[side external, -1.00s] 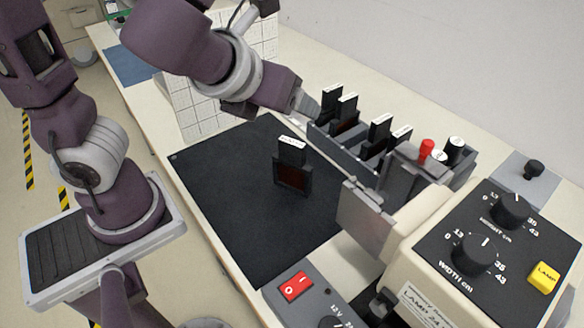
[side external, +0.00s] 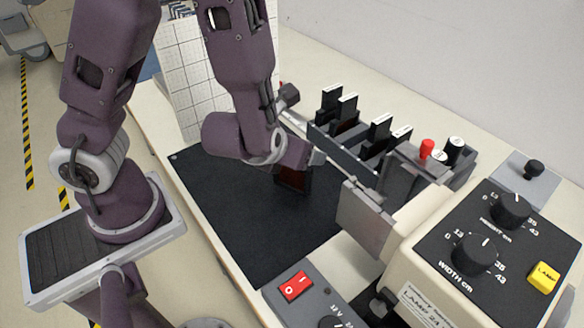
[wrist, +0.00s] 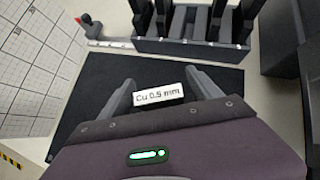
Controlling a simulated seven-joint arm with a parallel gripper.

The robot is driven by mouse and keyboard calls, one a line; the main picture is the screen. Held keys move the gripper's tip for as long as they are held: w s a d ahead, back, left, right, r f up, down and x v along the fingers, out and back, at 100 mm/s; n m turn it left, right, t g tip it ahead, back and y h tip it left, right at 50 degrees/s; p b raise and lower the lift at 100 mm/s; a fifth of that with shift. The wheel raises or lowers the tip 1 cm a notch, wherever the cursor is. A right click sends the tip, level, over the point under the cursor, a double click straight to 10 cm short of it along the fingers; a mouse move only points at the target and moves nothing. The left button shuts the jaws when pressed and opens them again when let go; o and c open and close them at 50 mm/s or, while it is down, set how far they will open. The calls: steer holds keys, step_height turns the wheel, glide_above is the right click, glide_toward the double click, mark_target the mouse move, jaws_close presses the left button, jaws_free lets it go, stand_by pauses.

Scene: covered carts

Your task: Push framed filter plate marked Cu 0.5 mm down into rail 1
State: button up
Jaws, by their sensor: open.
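The framed filter plate (side external: 291,181) stands upright on the black mat, with a dark reddish window; my gripper hides its top in the side external view. Its white label (wrist: 158,94), reading "Cu 0.5 mm", shows between my fingers in the wrist view. My gripper (wrist: 163,86) is open, with one finger on each side of the label and visible gaps; it is at the plate's top in the side external view (side external: 303,163). I cannot tell which part is rail 1; no rail number is readable.
A grey rack (side external: 345,150) with several dark, white-topped plates stands behind the mat (side external: 240,215). A beige lamp unit (side external: 470,250) with knobs and a metal front plate (side external: 364,219) stands at the right. A white gridded board (side external: 200,85) stands at the back left.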

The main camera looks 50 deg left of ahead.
jaws_close()
step_height(320, 180, up, 9)
steer(key=w+d+r+m+h, duration=0.2)
steer(key=w+d+m+h, duration=0.2)
steer(key=w+m, duration=0.15)
steer(key=w+d+r+m+h, duration=0.3)
steer(key=w+d+m+h, duration=0.1)
steer(key=w, duration=0.3)
steer(key=w+d+r+m+g+h, duration=0.2)
steer(key=d+r+m+g+h, duration=0.1)
steer(key=d+r+m, duration=0.35)
steer(key=s+d+r+m+g+h, duration=0.1)
steer(key=s+d+r+m+g, duration=0.1)
steer(key=s+d, duration=0.3)
steer(key=s+d+r+m+g+h, duration=0.1)
steer(key=s+d+r+m+g, duration=0.2)
steer(key=s, duration=0.6)
steer(key=d+m, duration=0.1)
steer(key=d, duration=0.1)
steer(key=shift+s+d+r+g, duration=0.25)
steer(key=shift+s+d+g, duration=0.05)
steer(key=shift+s+d, duration=0.05)
